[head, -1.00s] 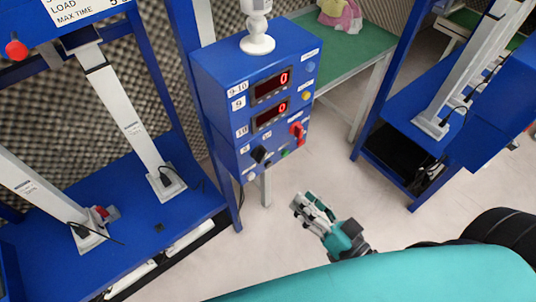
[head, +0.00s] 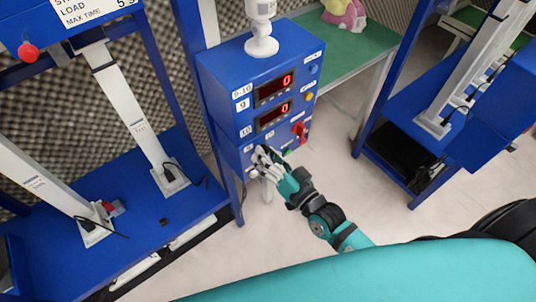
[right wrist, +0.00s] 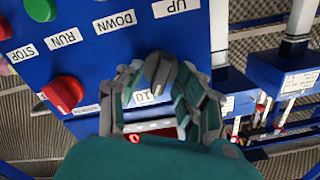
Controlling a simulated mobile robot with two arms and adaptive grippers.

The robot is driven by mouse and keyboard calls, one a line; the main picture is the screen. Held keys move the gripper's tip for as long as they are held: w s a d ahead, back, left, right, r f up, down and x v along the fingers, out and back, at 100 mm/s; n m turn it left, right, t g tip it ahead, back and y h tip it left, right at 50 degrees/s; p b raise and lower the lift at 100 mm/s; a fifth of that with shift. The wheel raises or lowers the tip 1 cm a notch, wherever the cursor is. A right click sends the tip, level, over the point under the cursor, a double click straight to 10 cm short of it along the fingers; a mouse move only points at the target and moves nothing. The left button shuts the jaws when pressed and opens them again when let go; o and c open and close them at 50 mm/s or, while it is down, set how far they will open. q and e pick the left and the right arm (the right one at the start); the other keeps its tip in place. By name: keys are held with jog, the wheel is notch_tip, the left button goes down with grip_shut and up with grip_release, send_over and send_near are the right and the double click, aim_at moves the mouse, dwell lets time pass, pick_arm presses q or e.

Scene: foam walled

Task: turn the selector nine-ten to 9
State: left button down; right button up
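The selector is a dark grey knob (right wrist: 160,72) on the blue control box (head: 225,75). In the right wrist view it sits between the two fingers of my right gripper (right wrist: 162,92), with a "10" label just below it. The fingers are spread, one on each side of the knob, with gaps showing; contact is not clear. In the head view my right gripper (head: 264,160) is at the lower left of the box front and largely covers the selector. The knob's exact pointing direction is hard to read. My left gripper is not in view.
Two red displays (head: 273,88) read 0. A white device (head: 262,40) stands on the box. A blue test frame (head: 150,210) is at left, a green table (head: 340,45) behind.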

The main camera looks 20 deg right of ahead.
grip_shut()
jog(key=shift+n, duration=0.3)
jog(key=shift+s+a+n+p, duration=0.1)
jog(key=shift+n+p, duration=1.1)
jog(key=shift+n, duration=1.6)
jog(key=shift+a+n+p, duration=0.1)
jog(key=shift+n+p, duration=1.1)
jog(key=shift+n, duration=1.6)
grip_release()
